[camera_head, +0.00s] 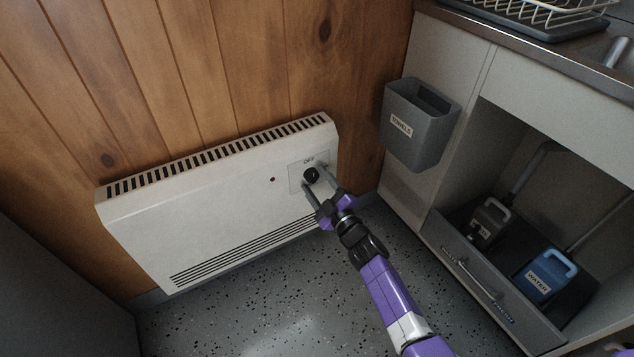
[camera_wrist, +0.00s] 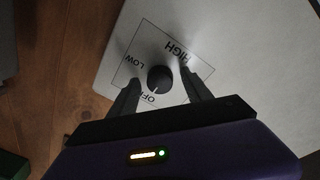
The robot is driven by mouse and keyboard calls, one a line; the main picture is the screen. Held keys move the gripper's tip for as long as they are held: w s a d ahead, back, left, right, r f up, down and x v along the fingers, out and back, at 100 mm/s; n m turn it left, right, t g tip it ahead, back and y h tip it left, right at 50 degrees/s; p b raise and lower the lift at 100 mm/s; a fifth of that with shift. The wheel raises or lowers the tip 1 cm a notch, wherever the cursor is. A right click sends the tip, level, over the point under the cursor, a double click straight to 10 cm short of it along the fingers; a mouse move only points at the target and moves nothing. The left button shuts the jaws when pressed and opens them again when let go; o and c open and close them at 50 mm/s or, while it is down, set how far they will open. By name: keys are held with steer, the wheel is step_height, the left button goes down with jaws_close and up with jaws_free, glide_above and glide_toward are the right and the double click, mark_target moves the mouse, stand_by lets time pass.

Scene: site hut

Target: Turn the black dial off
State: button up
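The black dial (camera_head: 311,175) sits on the marked panel at the right end of a cream wall heater (camera_head: 215,195). In the wrist view the dial (camera_wrist: 160,79) is round, with LOW, HIGH and OFF printed around it. A small pale mark on its edge seems to lie on the OFF side. My gripper (camera_head: 315,180) is open at the heater's front, one finger on each side of the dial. In the wrist view my gripper's fingers (camera_wrist: 160,76) show gaps to the dial. I cannot tell whether the tips touch the panel.
A grey towels bin (camera_head: 418,125) hangs on the cabinet side to the right. An open drawer (camera_head: 480,283) below the counter holds a dark container (camera_head: 488,222) and a blue water container (camera_head: 546,275). Speckled floor (camera_head: 285,290) is clear before the heater.

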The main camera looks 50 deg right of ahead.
steer(key=p+v, duration=0.1)
steer(key=v, duration=0.6)
steer(key=shift+s, duration=0.4)
steer(key=shift+a+f, duration=0.1)
stand_by(0.4)
steer(key=s+a+r+m+g+y, duration=0.1)
steer(key=s+a+r+m+y, duration=0.1)
steer(key=s+a+r, duration=0.55)
steer(key=s+a+r+m+g+y, duration=0.1)
steer(key=s+a+r+m, duration=0.1)
steer(key=s+a, duration=0.9)
steer(key=s+a+r+m+g+y, duration=0.15)
steer(key=s+a+r, duration=0.35)
steer(key=s, duration=0.9)
step_height(320, 180, up, 27)
steer(key=p, duration=2.7)
steer(key=shift+d+y, duration=0.25)
steer(key=shift+y, duration=0.1)
steer(key=shift+w+r+m, duration=0.1)
steer(key=shift+m, duration=0.15)
